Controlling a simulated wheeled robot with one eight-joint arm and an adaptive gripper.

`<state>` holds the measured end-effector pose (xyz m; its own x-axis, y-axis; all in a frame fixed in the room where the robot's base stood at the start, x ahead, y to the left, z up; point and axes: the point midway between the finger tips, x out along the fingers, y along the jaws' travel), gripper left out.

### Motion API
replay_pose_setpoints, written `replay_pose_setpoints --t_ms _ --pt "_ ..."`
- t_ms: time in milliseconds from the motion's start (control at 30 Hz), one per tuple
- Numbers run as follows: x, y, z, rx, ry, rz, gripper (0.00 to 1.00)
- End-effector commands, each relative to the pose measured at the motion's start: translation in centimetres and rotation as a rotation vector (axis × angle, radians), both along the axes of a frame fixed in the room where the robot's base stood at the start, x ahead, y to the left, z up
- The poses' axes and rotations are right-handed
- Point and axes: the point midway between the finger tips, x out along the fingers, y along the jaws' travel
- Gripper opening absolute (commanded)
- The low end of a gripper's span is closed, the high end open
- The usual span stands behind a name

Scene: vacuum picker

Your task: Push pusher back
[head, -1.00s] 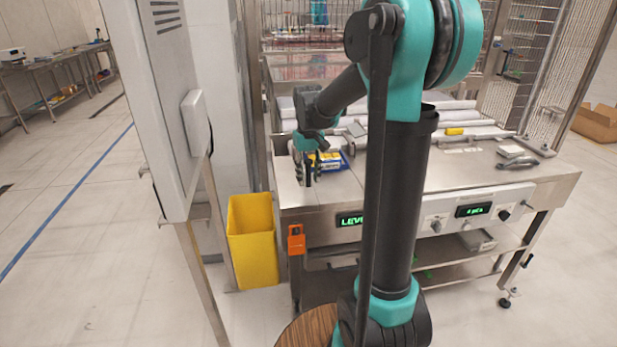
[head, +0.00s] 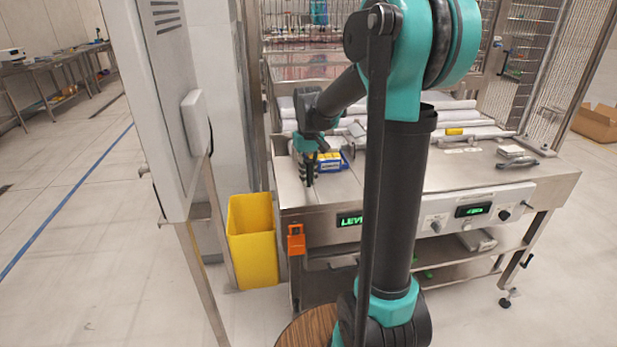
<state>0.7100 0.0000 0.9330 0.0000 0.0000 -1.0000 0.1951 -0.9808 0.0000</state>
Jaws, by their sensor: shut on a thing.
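My gripper (head: 308,178) points down over the left front part of the steel worktable (head: 450,185). Its dark fingers are close together and low, near the tabletop. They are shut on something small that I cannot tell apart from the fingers. I cannot make out the pusher as a separate thing; the gripper and my arm cover that part of the table. A blue and yellow box (head: 331,161) stands just behind and to the right of the fingers, partly hidden by them.
A yellow bin (head: 252,240) stands on the floor left of the table. A grey cabinet (head: 160,110) is further left. White rolls (head: 465,118) lie along the table's back. A grey handheld tool (head: 517,163) lies at the right. A control panel (head: 475,210) runs along the front.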

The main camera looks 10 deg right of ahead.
Motion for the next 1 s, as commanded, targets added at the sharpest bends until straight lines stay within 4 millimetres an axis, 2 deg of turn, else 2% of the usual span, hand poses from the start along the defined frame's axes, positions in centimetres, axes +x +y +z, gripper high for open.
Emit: replay_pose_setpoints --t_ms 133,233,700,900,1000 --pt "0.8 0.0 0.0 0.000 0.000 0.000 0.00" --pt "2.1 0.0 0.0 0.000 0.000 0.000 0.00" --pt "13.3 0.0 0.0 0.000 0.000 0.000 0.00" --pt "16.4 0.0 0.0 0.000 0.000 0.000 0.00" --pt "17.2 0.0 0.0 0.000 0.000 0.000 0.00"
